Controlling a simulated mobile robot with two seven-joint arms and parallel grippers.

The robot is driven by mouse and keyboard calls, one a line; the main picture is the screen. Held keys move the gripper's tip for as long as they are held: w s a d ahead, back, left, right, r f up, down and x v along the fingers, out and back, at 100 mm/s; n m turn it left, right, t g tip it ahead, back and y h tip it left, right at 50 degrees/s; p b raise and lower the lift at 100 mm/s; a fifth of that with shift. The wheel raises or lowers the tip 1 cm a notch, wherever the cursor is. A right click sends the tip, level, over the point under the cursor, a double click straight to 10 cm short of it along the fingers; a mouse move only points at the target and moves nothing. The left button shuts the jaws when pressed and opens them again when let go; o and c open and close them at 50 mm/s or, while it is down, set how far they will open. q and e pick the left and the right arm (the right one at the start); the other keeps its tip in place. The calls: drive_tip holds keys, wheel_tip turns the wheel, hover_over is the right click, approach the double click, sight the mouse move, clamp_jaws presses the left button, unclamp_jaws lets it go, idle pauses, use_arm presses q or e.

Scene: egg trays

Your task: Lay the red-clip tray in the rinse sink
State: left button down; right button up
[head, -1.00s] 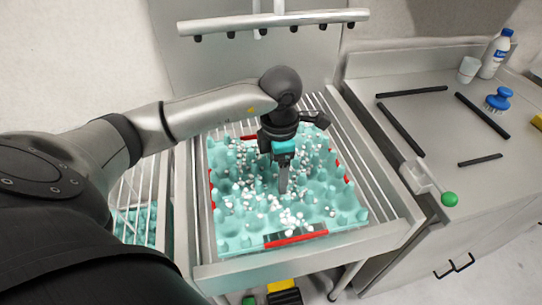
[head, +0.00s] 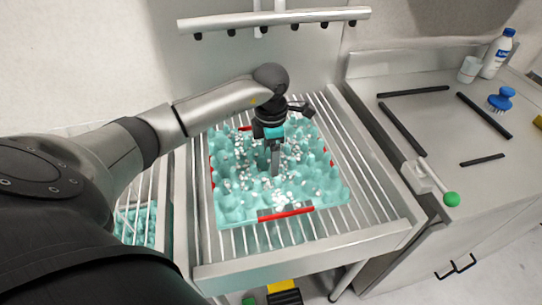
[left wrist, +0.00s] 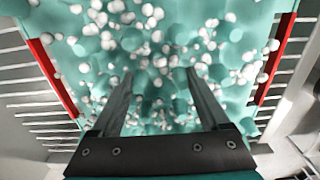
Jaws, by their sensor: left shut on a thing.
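The red-clip tray (head: 237,213) is teal, with knobs, many small white balls on it and red clips (head: 286,214) on its edges. It is over the wire bars inside the steel sink (head: 200,240) under the nozzle bar; whether it touches the bars is unclear. My left gripper (head: 275,172) reaches down into the tray's middle and is shut on it; the exact part held is hard to see among the balls. In the left wrist view the fingers (left wrist: 158,76) point into the tray (left wrist: 125,45), with a red clip on either side. My right gripper is out of view.
A nozzle bar (head: 270,20) hangs behind the sink. Another teal tray (head: 137,222) lies in a rack at left. The right counter holds black strips (head: 412,91), a blue brush (head: 501,99), a white cup (head: 468,69) and a bottle (head: 497,53). Bare bars show around the tray.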

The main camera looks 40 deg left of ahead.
use_arm(q)
drive_tip(key=shift+f, duration=0.1)
unclamp_jaws()
wheel_tip(320, 180, up, 12)
drive_tip(key=p, duration=0.1)
idle(0.5)
